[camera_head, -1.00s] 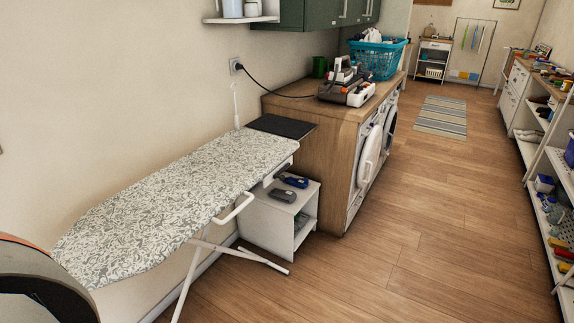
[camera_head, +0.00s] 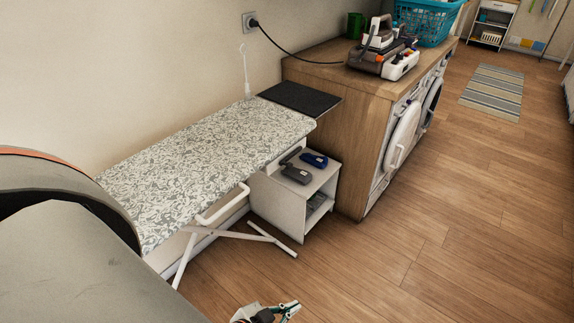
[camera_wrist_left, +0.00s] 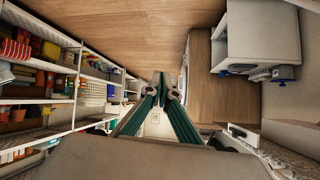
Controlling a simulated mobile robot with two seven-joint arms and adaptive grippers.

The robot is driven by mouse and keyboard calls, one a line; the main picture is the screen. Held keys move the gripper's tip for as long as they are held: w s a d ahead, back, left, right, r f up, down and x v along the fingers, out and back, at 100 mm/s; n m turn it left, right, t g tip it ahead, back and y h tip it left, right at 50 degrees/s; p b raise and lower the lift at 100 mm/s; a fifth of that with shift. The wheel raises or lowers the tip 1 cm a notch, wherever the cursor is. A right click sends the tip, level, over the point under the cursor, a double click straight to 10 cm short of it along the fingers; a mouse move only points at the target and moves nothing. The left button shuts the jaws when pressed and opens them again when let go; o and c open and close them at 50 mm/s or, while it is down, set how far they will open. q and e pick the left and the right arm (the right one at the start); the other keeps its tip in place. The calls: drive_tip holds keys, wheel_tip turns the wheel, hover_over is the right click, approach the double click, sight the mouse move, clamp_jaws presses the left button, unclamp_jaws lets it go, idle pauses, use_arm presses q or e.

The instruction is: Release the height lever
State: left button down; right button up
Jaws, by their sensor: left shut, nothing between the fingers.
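The ironing board (camera_head: 205,165) has a grey-and-white patterned cover and stands along the left wall on crossed white legs (camera_head: 235,236). A white looped bar (camera_head: 222,207) sticks out below its near edge and looks like the height lever. My left gripper (camera_head: 291,308) is at the bottom of the head view, low over the floor, in front of the board and apart from the bar. In the left wrist view its two fingers (camera_wrist_left: 161,80) come together at the tips, with nothing between them. My right gripper is not in view.
A small white cabinet (camera_head: 277,212) with two dark devices on top stands at the board's far end. Beyond it is a wooden counter (camera_head: 335,89) with an iron (camera_head: 376,42) and washing machines. Shelving (camera_wrist_left: 40,80) shows in the left wrist view.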

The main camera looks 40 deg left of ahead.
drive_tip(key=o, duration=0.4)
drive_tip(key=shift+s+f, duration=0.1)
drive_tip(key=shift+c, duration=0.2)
use_arm(q)
drive_tip(key=w+a+r+t+b, duration=0.3)
drive_tip(key=w+a+t+b, duration=0.1)
drive_tip(key=w+a+b, duration=0.2)
drive_tip(key=w+a+r+t+b, duration=0.4)
drive_tip(key=w+a+b, duration=0.3)
drive_tip(key=w+a, duration=0.2)
drive_tip(key=w+a+r+t+b, duration=0.4)
drive_tip(key=w+a+b, duration=0.3)
drive_tip(key=a, duration=0.3)
drive_tip(key=shift+w+n+t+h, duration=0.3)
drive_tip(key=shift+w+n+t, duration=0.1)
drive_tip(key=shift+w, duration=0.05)
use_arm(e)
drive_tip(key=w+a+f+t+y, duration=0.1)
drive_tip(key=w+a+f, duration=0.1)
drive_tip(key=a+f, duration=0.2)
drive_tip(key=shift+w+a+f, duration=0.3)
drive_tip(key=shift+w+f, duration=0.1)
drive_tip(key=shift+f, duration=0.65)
use_arm(q)
drive_tip(key=x, duration=1)
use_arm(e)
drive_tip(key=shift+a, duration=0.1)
